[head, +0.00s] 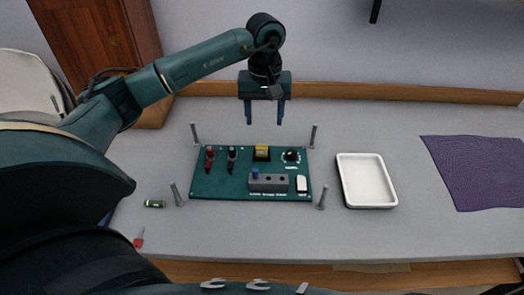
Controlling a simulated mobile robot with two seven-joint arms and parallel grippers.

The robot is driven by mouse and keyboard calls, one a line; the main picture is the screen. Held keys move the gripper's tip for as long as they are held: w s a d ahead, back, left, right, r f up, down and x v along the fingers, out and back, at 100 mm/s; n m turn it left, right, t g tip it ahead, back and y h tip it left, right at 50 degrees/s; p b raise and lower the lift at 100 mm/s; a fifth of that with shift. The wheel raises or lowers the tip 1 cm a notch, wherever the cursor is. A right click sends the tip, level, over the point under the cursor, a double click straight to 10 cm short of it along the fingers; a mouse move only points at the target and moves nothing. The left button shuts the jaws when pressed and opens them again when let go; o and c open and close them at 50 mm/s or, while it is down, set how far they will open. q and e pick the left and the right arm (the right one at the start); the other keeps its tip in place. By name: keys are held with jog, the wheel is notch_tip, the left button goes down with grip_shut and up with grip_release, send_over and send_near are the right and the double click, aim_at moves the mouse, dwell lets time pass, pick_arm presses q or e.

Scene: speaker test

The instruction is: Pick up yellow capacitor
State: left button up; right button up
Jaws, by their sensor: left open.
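A yellow block, which looks like the yellow capacitor (262,151), sits in a dark holder at the top middle of the green board (222,187). My left gripper (265,117) points down above and just behind the board, over the block and apart from it. Its two fingers are spread with nothing between them. My right gripper does not show.
Grey posts (314,134) stand around the board's corners. The board also carries red and black clips, a black knob (291,156) and a grey block (268,183). An empty white tray (367,178) and purple mat (478,172) lie right. A green cylinder (154,204) lies left.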

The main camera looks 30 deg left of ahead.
pick_arm(q)
send_over(262, 146)
jog(key=f, duration=0.4)
jog(key=shift+d+f, duration=0.15)
jog(key=shift+d, duration=0.15)
jog(key=f, duration=0.5)
jog(key=shift+a, duration=0.3)
jog(key=c, duration=1.1)
